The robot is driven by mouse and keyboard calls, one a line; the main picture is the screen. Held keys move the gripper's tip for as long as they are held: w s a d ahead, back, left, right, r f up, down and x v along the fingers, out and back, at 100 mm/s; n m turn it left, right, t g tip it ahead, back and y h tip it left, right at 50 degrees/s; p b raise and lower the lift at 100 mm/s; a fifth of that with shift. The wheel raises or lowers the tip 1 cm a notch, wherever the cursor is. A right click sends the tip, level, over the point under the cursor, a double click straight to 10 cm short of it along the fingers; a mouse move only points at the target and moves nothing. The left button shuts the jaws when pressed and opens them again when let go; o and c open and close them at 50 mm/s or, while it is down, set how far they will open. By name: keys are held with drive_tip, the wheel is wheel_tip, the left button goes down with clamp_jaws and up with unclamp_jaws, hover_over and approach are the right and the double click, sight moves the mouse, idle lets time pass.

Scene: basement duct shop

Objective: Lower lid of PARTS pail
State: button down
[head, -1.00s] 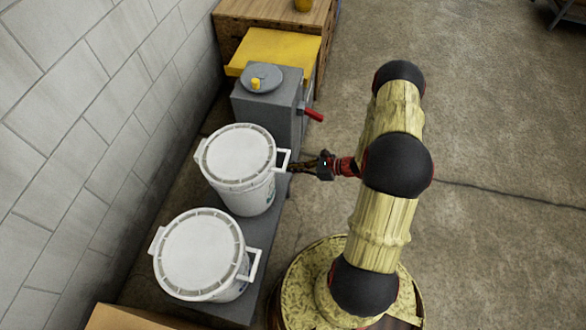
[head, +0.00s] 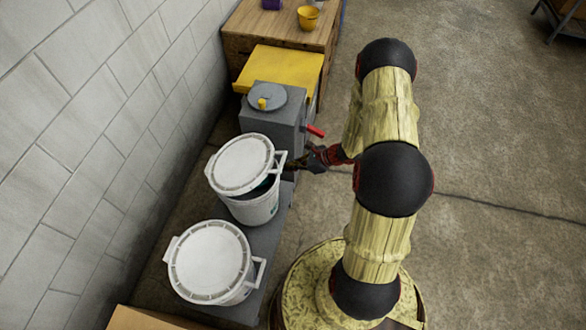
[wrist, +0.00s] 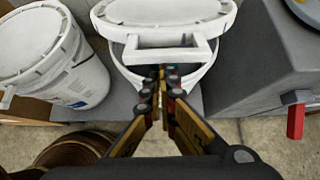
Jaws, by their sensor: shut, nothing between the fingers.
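Two white pails stand on a grey bench; no readable name shows on either. The farther pail (head: 252,210) has its white lid (head: 241,163) tilted, raised on the handle side, with a dark gap and some contents showing under it. The lid's square handle (wrist: 165,53) juts toward me in the wrist view. My gripper (head: 294,164) is at this handle. In the wrist view my gripper (wrist: 160,85) is shut and empty, its tips just below the handle at the gap; whether they touch it I cannot tell. The nearer pail (wrist: 80,82) has its lid (head: 209,261) down flat.
A grey box (head: 272,122) with a red lever (head: 315,131) stands just beyond the open pail. Behind it are a yellow panel (head: 280,68) and a wooden table (head: 262,25) with a yellow cup (head: 308,18). A block wall (head: 90,130) runs along the left.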

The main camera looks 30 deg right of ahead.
drive_tip(key=r+p, duration=0.1)
drive_tip(key=r, duration=0.1)
drive_tip(key=w+a+r, duration=0.1)
drive_tip(key=r, duration=0.1)
drive_tip(key=r+p, duration=0.1)
drive_tip(key=r, duration=0.1)
drive_tip(key=shift+w+a+r+p, duration=0.1)
drive_tip(key=shift+w+a+p, duration=0.25)
drive_tip(key=shift+a, duration=0.05)
drive_tip(key=shift+f, duration=0.2)
wheel_tip(320, 180, down, 4)
drive_tip(key=s+d+b, duration=0.2)
drive_tip(key=b, duration=0.2)
drive_tip(key=s+d+r+p, duration=0.3)
drive_tip(key=s+d+r, duration=0.1)
drive_tip(key=r, duration=0.4)
drive_tip(key=shift+r, duration=0.3)
